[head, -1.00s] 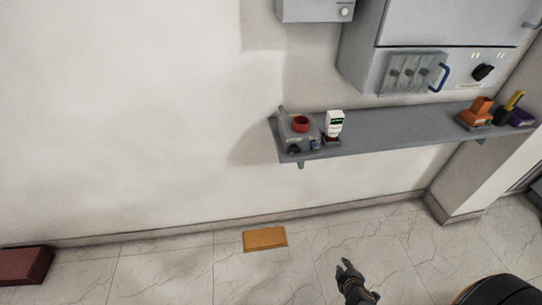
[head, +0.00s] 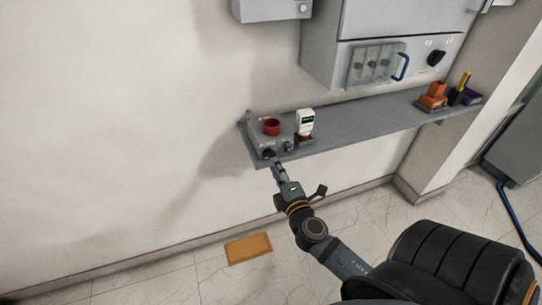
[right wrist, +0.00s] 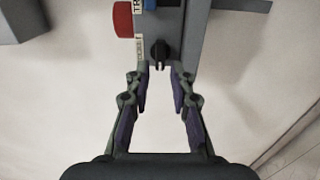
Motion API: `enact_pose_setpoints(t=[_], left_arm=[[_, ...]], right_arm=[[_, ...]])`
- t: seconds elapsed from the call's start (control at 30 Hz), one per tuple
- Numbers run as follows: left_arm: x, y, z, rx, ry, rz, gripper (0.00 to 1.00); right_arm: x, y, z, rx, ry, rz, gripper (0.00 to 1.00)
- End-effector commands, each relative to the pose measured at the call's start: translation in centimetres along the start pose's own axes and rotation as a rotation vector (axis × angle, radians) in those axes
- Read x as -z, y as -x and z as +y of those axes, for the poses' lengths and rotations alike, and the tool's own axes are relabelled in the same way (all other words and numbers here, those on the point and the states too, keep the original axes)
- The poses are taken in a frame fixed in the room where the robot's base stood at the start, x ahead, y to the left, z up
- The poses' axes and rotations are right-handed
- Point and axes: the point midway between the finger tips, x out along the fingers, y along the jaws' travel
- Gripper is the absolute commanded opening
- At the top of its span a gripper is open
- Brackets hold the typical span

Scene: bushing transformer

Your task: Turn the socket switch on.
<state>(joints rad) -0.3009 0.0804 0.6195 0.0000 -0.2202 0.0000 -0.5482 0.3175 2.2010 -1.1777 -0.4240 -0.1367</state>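A grey socket box (head: 256,138) stands at the left end of the shelf, with a red round part (head: 271,126) on it. A black rotary switch (head: 268,153) sits on its front; in the right wrist view the switch (right wrist: 160,50) shows near the top middle. My right gripper (head: 278,169) is just in front of and below the box. In the right wrist view the right gripper (right wrist: 160,78) is open and empty, its fingertips either side of the line to the switch and just short of it. My left gripper is not in view.
The grey shelf (head: 365,126) also carries a white device (head: 305,123) beside the box and an orange item (head: 434,94) at its right end. A grey cabinet (head: 325,55) hangs above. An orange-brown plate (head: 248,248) lies on the floor.

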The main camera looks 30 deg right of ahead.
Motion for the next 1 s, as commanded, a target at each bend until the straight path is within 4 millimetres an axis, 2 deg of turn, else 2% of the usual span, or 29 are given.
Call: enact_pose_setpoints(t=[0.1,0.3,0.57,0.73,1.0], left_arm=[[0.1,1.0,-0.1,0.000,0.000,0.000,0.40],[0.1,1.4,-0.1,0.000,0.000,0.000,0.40],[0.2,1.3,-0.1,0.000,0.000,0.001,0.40],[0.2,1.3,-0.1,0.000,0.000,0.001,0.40],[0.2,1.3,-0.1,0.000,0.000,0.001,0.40]], right_arm=[[0.0,-2.2,0.3,0.000,-0.002,-0.002,0.23],[0.0,-4.1,0.1,0.000,-0.002,-0.001,0.23],[0.0,-4.2,-0.1,0.002,-0.001,-0.001,0.23],[0.0,-4.2,-0.1,0.001,-0.001,-0.001,0.01],[0.0,-4.2,-0.1,0.002,-0.005,0.000,0.00]])
